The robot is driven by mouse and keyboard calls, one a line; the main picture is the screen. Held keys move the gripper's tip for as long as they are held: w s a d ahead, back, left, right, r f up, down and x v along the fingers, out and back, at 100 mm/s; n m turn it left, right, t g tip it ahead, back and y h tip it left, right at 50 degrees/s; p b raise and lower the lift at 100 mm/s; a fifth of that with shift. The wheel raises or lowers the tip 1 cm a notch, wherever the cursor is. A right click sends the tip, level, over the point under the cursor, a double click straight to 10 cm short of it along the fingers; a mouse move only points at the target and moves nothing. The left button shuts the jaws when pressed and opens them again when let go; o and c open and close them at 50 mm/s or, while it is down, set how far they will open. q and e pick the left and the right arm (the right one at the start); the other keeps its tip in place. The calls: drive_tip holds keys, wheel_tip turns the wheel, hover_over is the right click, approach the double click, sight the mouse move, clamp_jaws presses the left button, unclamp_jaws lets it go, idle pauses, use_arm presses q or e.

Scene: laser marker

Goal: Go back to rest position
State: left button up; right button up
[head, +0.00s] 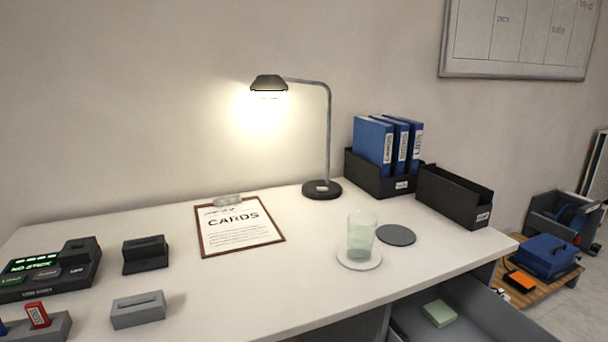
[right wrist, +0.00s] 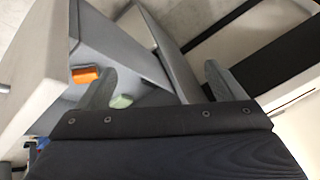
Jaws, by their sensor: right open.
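My right gripper (right wrist: 156,84) shows in the right wrist view with its two grey fingers spread wide and nothing between them that it holds. Behind the fingers lie grey drawer-like surfaces, a pale green object (right wrist: 121,101) partly beside the left finger, and an orange object (right wrist: 85,76). Neither gripper shows in the head view, and my left gripper is in no frame. In the head view the white desk (head: 300,290) carries a lit lamp (head: 269,83), a clipboard marked CARDS (head: 240,228) and a glass (head: 361,235) on a white coaster (head: 359,259).
An open drawer (head: 480,318) at the desk's front right holds a green block (head: 439,313). Blue binders (head: 374,145) stand in a black box beside an empty one (head: 452,198). Black and grey holders crowd the left end. The front middle of the desk is clear.

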drive_tip(key=s+a+f+n, duration=0.1)
drive_tip(key=s+a+f, duration=0.15)
drive_tip(key=s, duration=0.35)
wheel_tip(320, 180, up, 32)
drive_tip(key=y+p, duration=0.1)
drive_tip(key=p, duration=3)
drive_tip(key=shift+a+f+m, duration=0.15)
drive_tip(key=shift+a+m, duration=0.15)
drive_tip(key=shift+a, duration=0.05)
drive_tip(key=shift+w, duration=0.1)
